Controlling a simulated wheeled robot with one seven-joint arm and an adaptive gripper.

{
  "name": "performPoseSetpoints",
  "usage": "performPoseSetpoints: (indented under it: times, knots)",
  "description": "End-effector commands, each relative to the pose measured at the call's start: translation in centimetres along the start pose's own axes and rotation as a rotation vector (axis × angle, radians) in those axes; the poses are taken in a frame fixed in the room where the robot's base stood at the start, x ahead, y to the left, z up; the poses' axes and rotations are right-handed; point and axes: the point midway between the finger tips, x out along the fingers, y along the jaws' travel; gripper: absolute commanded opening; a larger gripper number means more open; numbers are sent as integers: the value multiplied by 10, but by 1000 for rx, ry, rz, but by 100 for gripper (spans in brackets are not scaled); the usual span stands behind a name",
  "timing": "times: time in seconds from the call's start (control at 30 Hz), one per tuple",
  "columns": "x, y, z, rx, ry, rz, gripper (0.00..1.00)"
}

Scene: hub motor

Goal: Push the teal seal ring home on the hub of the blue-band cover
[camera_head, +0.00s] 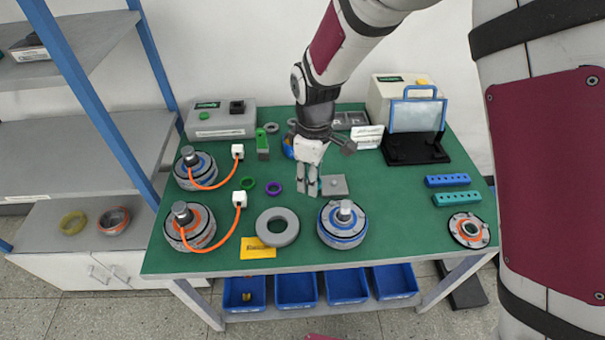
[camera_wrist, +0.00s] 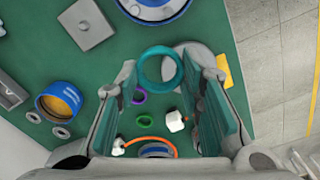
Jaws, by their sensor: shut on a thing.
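The teal seal ring (camera_wrist: 180,72) is held between the two fingertips of my gripper (camera_wrist: 168,72) in the wrist view. In the head view my gripper (camera_head: 309,187) points down above the table, and the fingers mostly hide the ring. The blue-band cover (camera_head: 330,238) sits at the front middle of the table, with its silver hub (camera_head: 345,209) standing up from its centre. The cover is to the right and front of my gripper, apart from it. In the wrist view the blue-band cover (camera_wrist: 155,10) is cut off by the top edge.
A grey ring (camera_head: 265,229) lies left of the cover, beside a yellow card (camera_head: 258,252). Purple and green rings (camera_head: 247,184) lie behind it. A grey block (camera_head: 340,187) is close to my gripper.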

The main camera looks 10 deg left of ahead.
Motion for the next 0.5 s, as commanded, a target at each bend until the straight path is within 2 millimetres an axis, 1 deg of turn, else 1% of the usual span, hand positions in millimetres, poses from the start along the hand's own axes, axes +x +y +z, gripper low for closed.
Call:
performPoseSetpoints:
  times: [0.1,0.5]
  knots:
    - [-1,1,14,2,-1,-1,22]
    - [-1,6,57,4,0,0,22]
